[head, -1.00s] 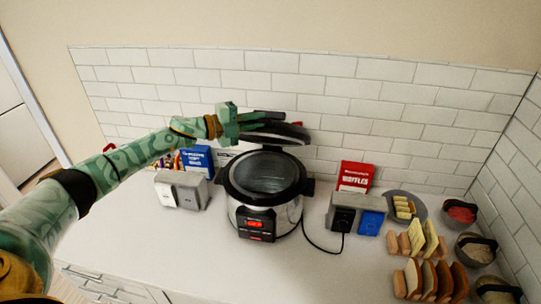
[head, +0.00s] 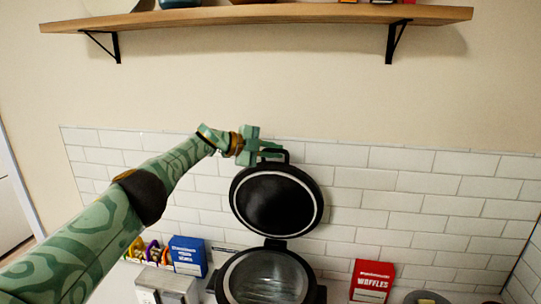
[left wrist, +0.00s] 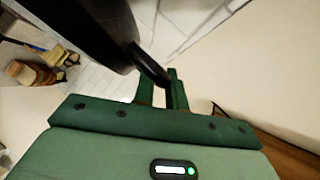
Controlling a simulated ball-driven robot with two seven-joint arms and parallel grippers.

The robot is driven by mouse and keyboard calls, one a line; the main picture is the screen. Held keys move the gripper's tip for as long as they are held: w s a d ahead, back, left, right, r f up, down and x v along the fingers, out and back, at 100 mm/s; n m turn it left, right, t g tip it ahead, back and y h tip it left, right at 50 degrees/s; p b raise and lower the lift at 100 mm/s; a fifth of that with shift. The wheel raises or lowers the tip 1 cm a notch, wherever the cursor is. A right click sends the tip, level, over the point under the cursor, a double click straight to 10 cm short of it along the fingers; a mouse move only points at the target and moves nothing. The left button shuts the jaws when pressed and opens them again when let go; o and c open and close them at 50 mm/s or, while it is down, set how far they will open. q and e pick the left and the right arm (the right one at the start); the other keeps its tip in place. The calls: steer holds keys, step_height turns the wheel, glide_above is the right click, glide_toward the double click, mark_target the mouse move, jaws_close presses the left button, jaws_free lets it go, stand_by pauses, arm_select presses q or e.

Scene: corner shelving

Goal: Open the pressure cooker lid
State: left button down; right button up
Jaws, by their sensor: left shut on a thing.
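The pressure cooker (head: 227,283) stands on the counter at the bottom of the head view, its pot open and its inside showing. Its round black lid (head: 277,203) stands upright on its hinge behind the pot, underside facing me. My left gripper (head: 268,152) is at the lid's top edge, shut on the lid handle (head: 275,154). In the left wrist view the dark handle (left wrist: 152,65) reaches between the green fingers (left wrist: 163,88). My right gripper is not in view.
A blue box (head: 188,256) and a grey toaster (head: 168,284) are left of the cooker. A red waffle box (head: 372,281) is to its right. A wooden shelf (head: 260,15) hangs on the wall above. White wall tiles are close behind the lid.

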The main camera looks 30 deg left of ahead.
arm_select(q)
steer(key=shift+w+a+f, duration=0.15)
steer(key=shift+w, duration=0.1)
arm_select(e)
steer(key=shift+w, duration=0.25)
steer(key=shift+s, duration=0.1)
